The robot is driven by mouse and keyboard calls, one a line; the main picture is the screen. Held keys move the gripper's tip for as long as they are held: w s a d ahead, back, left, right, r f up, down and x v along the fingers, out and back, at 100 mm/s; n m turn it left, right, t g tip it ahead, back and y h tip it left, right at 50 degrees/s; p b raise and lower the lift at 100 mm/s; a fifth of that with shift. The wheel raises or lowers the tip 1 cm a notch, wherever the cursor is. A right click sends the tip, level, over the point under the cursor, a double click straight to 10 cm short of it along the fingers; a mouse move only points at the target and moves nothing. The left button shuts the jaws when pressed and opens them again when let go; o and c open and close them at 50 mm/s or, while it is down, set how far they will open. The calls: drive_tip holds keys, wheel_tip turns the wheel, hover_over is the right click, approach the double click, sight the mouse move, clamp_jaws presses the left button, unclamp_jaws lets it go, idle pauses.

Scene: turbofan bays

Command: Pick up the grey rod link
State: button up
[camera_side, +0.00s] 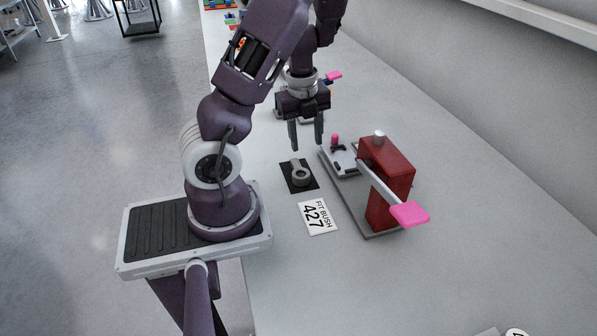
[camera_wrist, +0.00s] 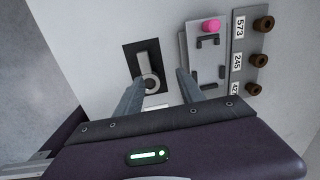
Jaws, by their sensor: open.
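The grey rod link (camera_side: 301,174) lies on a black mat (camera_side: 287,178) on the white bench, with its large ringed end toward the side camera. In the wrist view the rod link (camera_wrist: 149,73) lies on the black mat (camera_wrist: 129,52), ahead of the fingertips and nearer the left finger. My gripper (camera_side: 306,147) is open and empty, above the bench just beyond the rod link. The wrist view shows its two spread fingers (camera_wrist: 159,78). The fingers appear apart from the link.
A red press (camera_side: 391,180) with a pink-ended lever (camera_side: 409,213) stands to the right on a grey base. Beside it is a fixture plate with a pink knob (camera_side: 335,139). A "FIT BUSH 427" card (camera_side: 317,217) lies in front. The wrist view shows several brown bushes (camera_wrist: 259,60) beside number labels.

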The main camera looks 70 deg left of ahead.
sight(297, 165)
drive_tip(key=shift+s+f+g, duration=0.5)
drive_tip(key=shift+s+f, duration=0.3)
drive_tip(key=shift+s, duration=0.25)
drive_tip(key=f, duration=0.6)
drive_tip(key=shift+s+a, duration=0.1)
drive_tip(key=shift+a, duration=0.15)
clamp_jaws()
